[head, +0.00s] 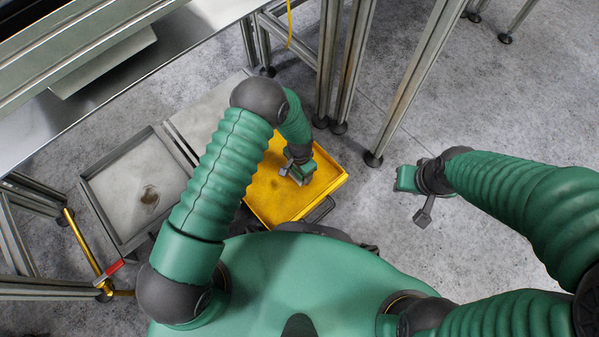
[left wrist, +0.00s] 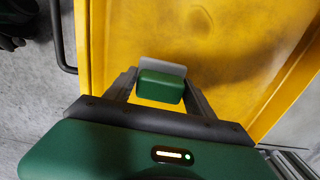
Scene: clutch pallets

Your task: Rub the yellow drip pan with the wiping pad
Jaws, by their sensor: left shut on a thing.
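The yellow drip pan (head: 265,195) lies on the floor in front of my body, partly hidden by my left arm in the head view. It fills most of the left wrist view (left wrist: 235,75), where dark smudges mark its floor. My left gripper (head: 300,173) is over the pan's inside, towards its right part. In the left wrist view its fingers (left wrist: 160,90) are shut on the wiping pad (left wrist: 161,87), a green block with a pale grey layer on its far side. I cannot tell whether the pad touches the pan. My right gripper (head: 410,195) is off to the right above bare floor; its fingers are unclear.
A grey square tray (head: 120,240) with a dark stain stands left of the pan, beside a grey plate (head: 210,108). Metal frame legs (head: 342,70) rise just behind the pan. A dark handle (head: 321,210) sits on the pan's near side. Floor at right is clear.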

